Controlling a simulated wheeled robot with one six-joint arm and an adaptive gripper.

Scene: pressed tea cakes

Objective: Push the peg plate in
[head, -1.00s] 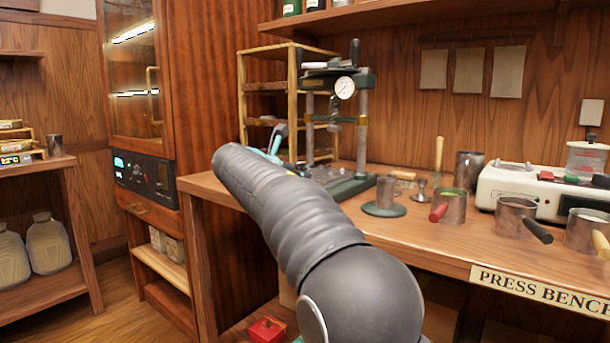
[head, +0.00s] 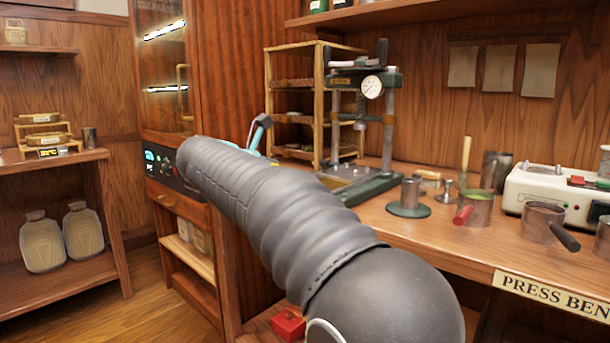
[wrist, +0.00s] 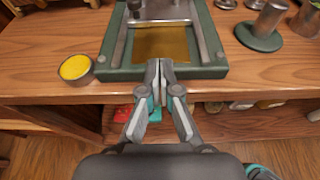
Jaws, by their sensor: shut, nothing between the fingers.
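The press (head: 362,110) stands on the bench, with its dark green base (head: 365,188) near the bench's front edge. In the wrist view the base (wrist: 109,71) holds a flat brass-coloured plate (wrist: 162,42) between two metal rails. This may be the peg plate; I cannot make out pegs on it. My gripper (wrist: 159,66) is shut and empty, with its fingertips at the middle of the base's front edge. I cannot tell whether they touch it. In the head view my arm hides most of the gripper; a teal part (head: 258,135) shows beyond it.
A round tin with yellow contents (wrist: 76,68) sits left of the base. A metal cylinder on a green disc (head: 409,207) stands to the right, with several handled pots beyond. A wooden rack (head: 290,85) is behind the press. A red box (head: 288,324) is below the bench.

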